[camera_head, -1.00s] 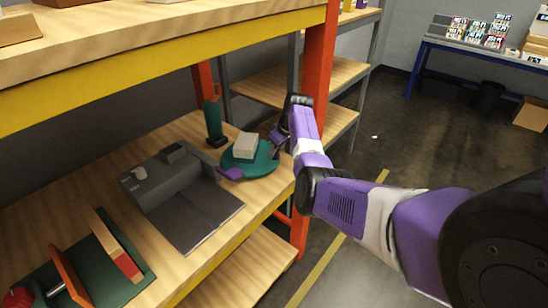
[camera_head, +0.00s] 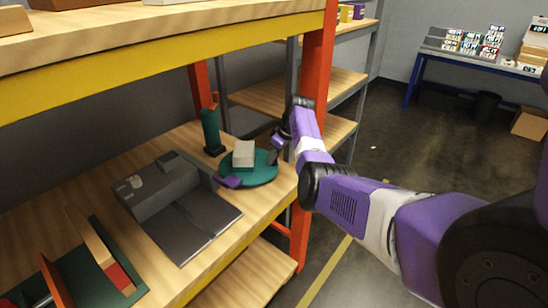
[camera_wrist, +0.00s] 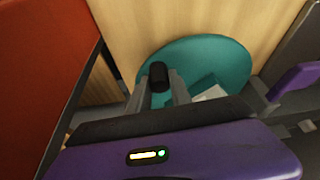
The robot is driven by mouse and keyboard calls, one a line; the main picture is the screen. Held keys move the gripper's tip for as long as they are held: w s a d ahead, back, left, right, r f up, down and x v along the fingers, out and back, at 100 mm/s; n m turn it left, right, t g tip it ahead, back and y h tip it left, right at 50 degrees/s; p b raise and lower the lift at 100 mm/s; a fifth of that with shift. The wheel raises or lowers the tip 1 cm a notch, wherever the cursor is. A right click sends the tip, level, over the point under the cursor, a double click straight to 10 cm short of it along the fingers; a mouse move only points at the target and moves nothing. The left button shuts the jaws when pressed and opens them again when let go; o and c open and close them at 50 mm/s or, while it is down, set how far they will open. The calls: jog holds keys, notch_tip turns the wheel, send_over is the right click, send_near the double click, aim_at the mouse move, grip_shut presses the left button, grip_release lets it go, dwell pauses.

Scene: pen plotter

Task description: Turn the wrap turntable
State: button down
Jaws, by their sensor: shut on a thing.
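The wrap turntable (camera_head: 255,178) is a round teal disc on the wooden shelf, with a pale box (camera_head: 243,154) on it. The disc also shows in the wrist view (camera_wrist: 215,58). A dark upright peg (camera_wrist: 158,76) stands near the disc's edge. My gripper (camera_head: 274,152) reaches in from the right over the disc's right side. In the wrist view my gripper's fingers (camera_wrist: 160,88) are on both sides of the peg and shut on it. The box is mostly hidden there.
A dark green post (camera_head: 211,130) stands behind the disc. A grey machine (camera_head: 165,187) with a flat plate is to its left, and a purple piece (camera_head: 229,182) sits between them. The upper shelf (camera_head: 150,55) hangs above.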

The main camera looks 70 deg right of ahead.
jog(key=c, duration=1.2)
grip_release()
jog(key=shift+o, duration=0.2)
jog(key=v, duration=0.7)
jog(key=shift+r, duration=0.35)
jog(key=shift+s, duration=0.15)
